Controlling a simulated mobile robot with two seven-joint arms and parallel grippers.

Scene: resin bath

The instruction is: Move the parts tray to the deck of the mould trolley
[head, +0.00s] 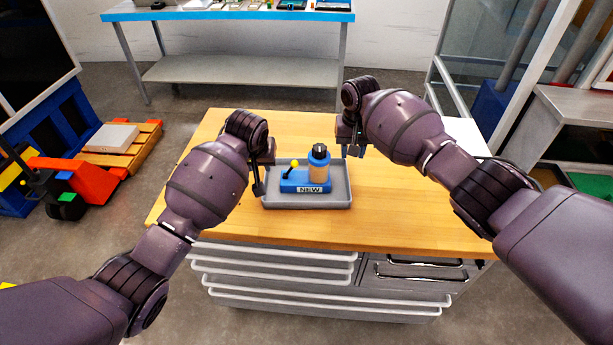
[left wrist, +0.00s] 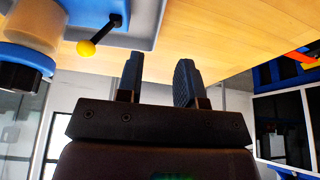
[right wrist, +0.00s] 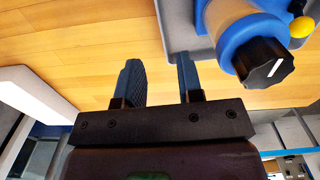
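The grey parts tray (head: 335,205) lies flat on a wooden worktop. It holds a blue block (head: 295,180) labelled NEW with a yellow-knobbed lever, and an amber jar (head: 319,172) with a black cap. My left gripper (head: 262,180) is at the tray's left rim; its fingers are apart in the left wrist view (left wrist: 158,75). My right gripper (head: 350,145) is near the tray's back right corner; its fingers are apart in the right wrist view (right wrist: 162,78), with the tray edge showing near them. I cannot tell whether either touches the rim. No surface is clearly identifiable as the mould trolley.
The wooden worktop (head: 400,215) tops a drawer cabinet and is clear around the tray. A pale flat surface (head: 467,135) lies beyond its right edge, partly behind my right arm. A blue-edged bench (head: 230,16) stands behind. An orange pallet truck (head: 75,180) is at left.

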